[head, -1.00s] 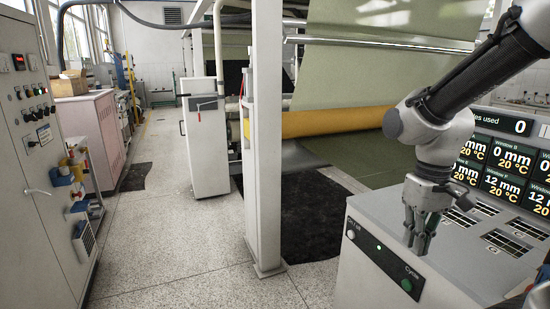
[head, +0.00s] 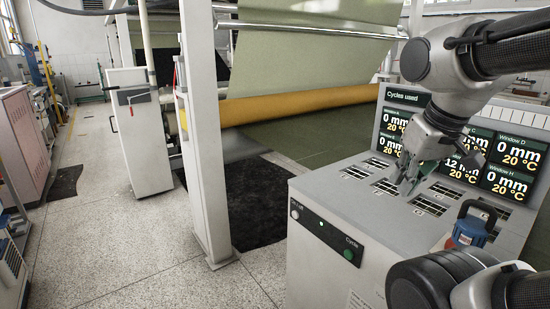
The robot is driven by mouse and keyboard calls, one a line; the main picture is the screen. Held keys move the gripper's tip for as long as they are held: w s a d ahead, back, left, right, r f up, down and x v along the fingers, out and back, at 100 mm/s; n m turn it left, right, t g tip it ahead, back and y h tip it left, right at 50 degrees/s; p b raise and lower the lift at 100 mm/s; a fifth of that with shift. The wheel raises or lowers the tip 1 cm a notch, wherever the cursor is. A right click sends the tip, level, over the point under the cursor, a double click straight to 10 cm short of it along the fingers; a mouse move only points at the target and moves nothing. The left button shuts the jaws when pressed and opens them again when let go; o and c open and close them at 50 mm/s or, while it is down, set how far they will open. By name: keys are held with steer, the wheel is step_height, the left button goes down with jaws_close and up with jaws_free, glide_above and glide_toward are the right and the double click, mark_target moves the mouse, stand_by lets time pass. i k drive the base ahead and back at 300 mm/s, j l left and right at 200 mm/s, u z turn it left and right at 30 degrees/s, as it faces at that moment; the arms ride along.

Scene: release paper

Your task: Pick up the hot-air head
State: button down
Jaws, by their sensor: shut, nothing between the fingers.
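A blue device with a dark loop handle, which looks like the hot-air head (head: 470,231), stands upright on the right part of the grey console top (head: 340,205). My arm partly blocks the view just below it. My gripper (head: 408,186) points down over the middle of the console, above the slotted windows, to the left of the blue device and apart from it. Its fingers are shut with nothing between them.
A display panel (head: 403,97) with mm and °C readings stands along the back of the console. Several slotted windows (head: 384,186) lie in the top. A white post (head: 203,140) and a grey cabinet (head: 140,135) stand left, with open floor around them.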

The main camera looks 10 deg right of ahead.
mark_target(469, 230)
steer(key=k+j+z, duration=0.2)
steer(key=z, duration=0.15)
steer(key=k+j+z, duration=0.3)
steer(key=k+z, duration=0.15)
steer(key=z, duration=0.15)
steer(key=k+l+z, duration=0.15)
steer(key=z, duration=0.15)
